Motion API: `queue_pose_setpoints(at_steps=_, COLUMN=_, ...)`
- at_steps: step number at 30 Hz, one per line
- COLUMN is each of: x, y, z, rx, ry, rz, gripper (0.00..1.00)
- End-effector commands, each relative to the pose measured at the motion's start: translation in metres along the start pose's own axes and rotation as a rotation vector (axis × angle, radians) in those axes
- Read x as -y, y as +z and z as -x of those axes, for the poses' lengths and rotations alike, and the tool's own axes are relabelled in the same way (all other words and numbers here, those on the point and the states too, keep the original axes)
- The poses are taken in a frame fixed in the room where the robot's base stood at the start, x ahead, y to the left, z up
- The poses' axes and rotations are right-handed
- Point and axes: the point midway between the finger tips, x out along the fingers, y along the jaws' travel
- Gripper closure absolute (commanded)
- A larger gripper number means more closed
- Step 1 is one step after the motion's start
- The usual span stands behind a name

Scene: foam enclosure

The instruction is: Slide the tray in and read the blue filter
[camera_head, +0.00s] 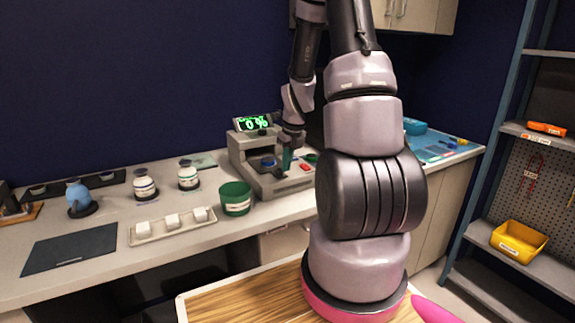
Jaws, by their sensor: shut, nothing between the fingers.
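A grey reader (240,150) stands on the counter, with a lit display (252,123) showing a green "0 %". A small blue round piece, which looks like the blue filter (268,163), sits low at the front of the reader. The tray under it is too small to make out clearly, and I cannot tell how far in it is. My gripper (287,163) is shut and empty, pointing down just right of the blue filter, close to the reader's front. A red button (305,167) is just right of my gripper. My arm hides the reader's right side.
A green tub (235,198) stands left of the reader. A pale tray (150,237) with white blocks, white bottles (145,187), a blue flask (78,197) and a dark mat (70,249) lie further left. A shelf with a yellow bin (518,241) is at right.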

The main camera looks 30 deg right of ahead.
Motion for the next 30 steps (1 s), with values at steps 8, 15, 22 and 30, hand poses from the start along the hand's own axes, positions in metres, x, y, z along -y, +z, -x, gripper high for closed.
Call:
queue_pose_setpoints(at_steps=8, x=0.003, y=0.023, z=-0.006, rx=0.001, ry=0.000, rz=0.002, gripper=1.00)
queue_pose_setpoints(at_steps=15, x=0.010, y=0.072, z=-0.018, rx=0.001, ry=-0.001, rz=0.004, gripper=1.00)
queue_pose_setpoints(at_steps=22, x=0.018, y=0.116, z=-0.028, rx=0.001, ry=-0.001, rz=0.003, gripper=1.00)
queue_pose_setpoints(at_steps=30, x=0.024, y=0.146, z=-0.035, rx=0.001, ry=-0.001, rz=0.001, gripper=1.00)
